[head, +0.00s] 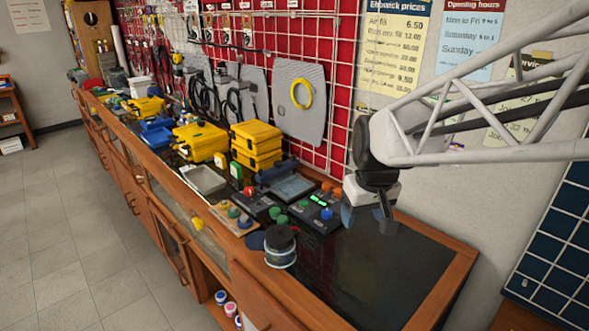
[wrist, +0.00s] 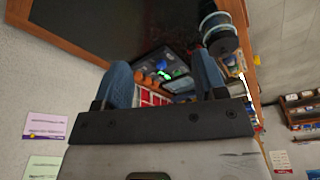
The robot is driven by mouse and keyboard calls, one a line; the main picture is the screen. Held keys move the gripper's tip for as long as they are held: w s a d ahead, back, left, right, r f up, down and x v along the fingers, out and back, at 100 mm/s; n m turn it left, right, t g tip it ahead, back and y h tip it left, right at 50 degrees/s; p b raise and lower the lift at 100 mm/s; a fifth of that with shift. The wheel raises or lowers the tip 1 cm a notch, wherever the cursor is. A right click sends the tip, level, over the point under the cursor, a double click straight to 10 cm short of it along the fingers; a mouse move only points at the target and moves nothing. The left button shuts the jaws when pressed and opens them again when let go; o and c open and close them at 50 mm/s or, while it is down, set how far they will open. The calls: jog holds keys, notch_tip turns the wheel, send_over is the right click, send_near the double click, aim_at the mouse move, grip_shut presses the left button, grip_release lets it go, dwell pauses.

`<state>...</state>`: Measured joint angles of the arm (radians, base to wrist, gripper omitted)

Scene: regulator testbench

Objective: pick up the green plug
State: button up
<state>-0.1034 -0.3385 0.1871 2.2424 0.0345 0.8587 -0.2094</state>
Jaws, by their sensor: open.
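I cannot tell which is the green plug. My gripper (head: 367,218) hangs over the dark counter top, to the right of that box, apart from it and empty. In the wrist view, my gripper (wrist: 163,60) has its two blue fingers spread, with the lit display (wrist: 168,74) visible beyond them.
A dark spool-like jar (head: 280,247) stands at the counter's front edge. Yellow cases (head: 257,145) and a grey tray (head: 203,180) stand farther left. A red pegboard (head: 345,90) with hanging cables rises behind. The right end of the counter (head: 385,270) is clear.

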jog(key=w+a+f+n, duration=0.1)
jog(key=w+a+f, duration=0.25)
jog(key=w, duration=0.35)
jog(key=w+a+f+n, duration=0.2)
jog(key=w+a, duration=0.2)
jog(key=w, duration=0.4)
jog(key=n+g, duration=0.1)
jog(key=n, duration=0.2)
send_over(283, 218)
jog(key=shift+y, duration=0.3)
jog(key=f, duration=1.1)
jog(key=shift+s+d, duration=0.35)
jog(key=shift+d, duration=0.05)
jog(key=shift+f, duration=0.1)
jog(key=shift+w+a+f, duration=0.1)
jog(key=shift+a+f, duration=0.05)
jog(key=shift+f, duration=1.1)
jog(key=shift+w+a+f, duration=0.1)
jog(key=shift+a+f, duration=0.1)
jog(key=shift+f, duration=1.1)
jog(key=shift+w+a+f, duration=0.1)
jog(key=shift+a+f, duration=0.05)
jog(key=shift+f, duration=1.15)
jog(key=c, duration=1)
